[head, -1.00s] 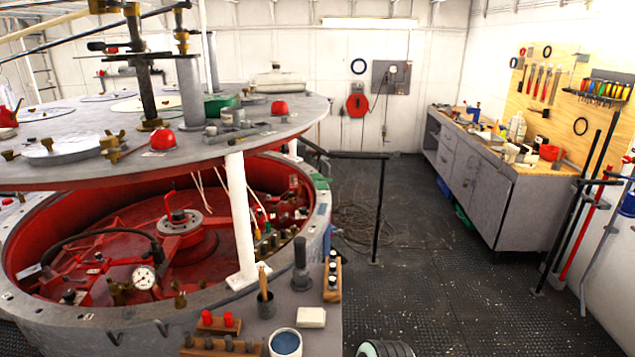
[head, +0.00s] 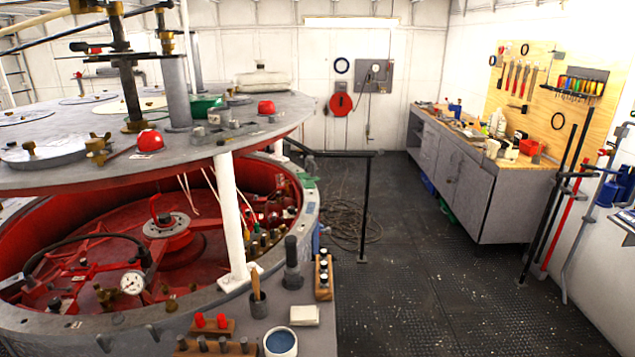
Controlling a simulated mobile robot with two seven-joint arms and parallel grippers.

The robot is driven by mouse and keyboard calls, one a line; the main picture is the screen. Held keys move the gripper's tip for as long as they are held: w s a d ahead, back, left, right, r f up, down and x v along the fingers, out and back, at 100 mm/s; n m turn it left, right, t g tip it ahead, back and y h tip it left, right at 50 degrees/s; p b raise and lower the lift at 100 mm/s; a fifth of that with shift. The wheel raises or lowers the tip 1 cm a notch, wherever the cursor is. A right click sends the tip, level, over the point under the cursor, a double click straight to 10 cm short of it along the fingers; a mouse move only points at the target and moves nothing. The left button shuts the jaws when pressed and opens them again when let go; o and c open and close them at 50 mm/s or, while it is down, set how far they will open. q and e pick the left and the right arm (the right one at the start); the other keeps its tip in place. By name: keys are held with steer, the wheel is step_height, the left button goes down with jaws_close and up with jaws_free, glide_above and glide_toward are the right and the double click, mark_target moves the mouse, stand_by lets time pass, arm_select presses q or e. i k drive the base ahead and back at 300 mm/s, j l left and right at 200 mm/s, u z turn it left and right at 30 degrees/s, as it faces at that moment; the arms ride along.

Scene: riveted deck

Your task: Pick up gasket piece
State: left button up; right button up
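I cannot make out for certain which thing is the gasket piece. Small items lie on the workbench top (head: 478,136) at the right, too small to name. Neither of my grippers is in view.
A large round red-lined housing (head: 112,255) under a raised grey lid (head: 60,170) fills the left. A grey ledge (head: 318,340) holds a blue-filled cup (head: 280,342), a pale block (head: 305,316) and wooden racks. A black railing (head: 364,210) stands mid-view. The dark floor (head: 440,290) is mostly clear.

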mark_target(308, 181)
steer(key=i+l+z, duration=0.2)
steer(key=l, duration=0.2)
steer(key=i+l+z, duration=0.1)
steer(key=l, duration=0.25)
steer(key=i+l, duration=0.1)
steer(key=l, duration=0.25)
steer(key=i+l+z, duration=0.15)
steer(key=l, duration=0.2)
steer(key=i+l+z, duration=0.15)
steer(key=i+l, duration=0.25)
steer(key=i+l+z, duration=0.15)
steer(key=i+l, duration=0.2)
steer(key=i, duration=0.3)
steer(key=i+u, duration=0.4)
steer(key=i, duration=0.3)
steer(key=i+l+u, duration=0.1)
steer(key=i+u, duration=0.35)
steer(key=i, duration=0.25)
steer(key=i+u, duration=0.3)
steer(key=u, duration=0.15)
steer(key=i+l+u, duration=0.2)
steer(key=u, duration=0.2)
steer(key=i+l+u, duration=0.3)
steer(key=u, duration=0.15)
steer(key=i, duration=0.1)
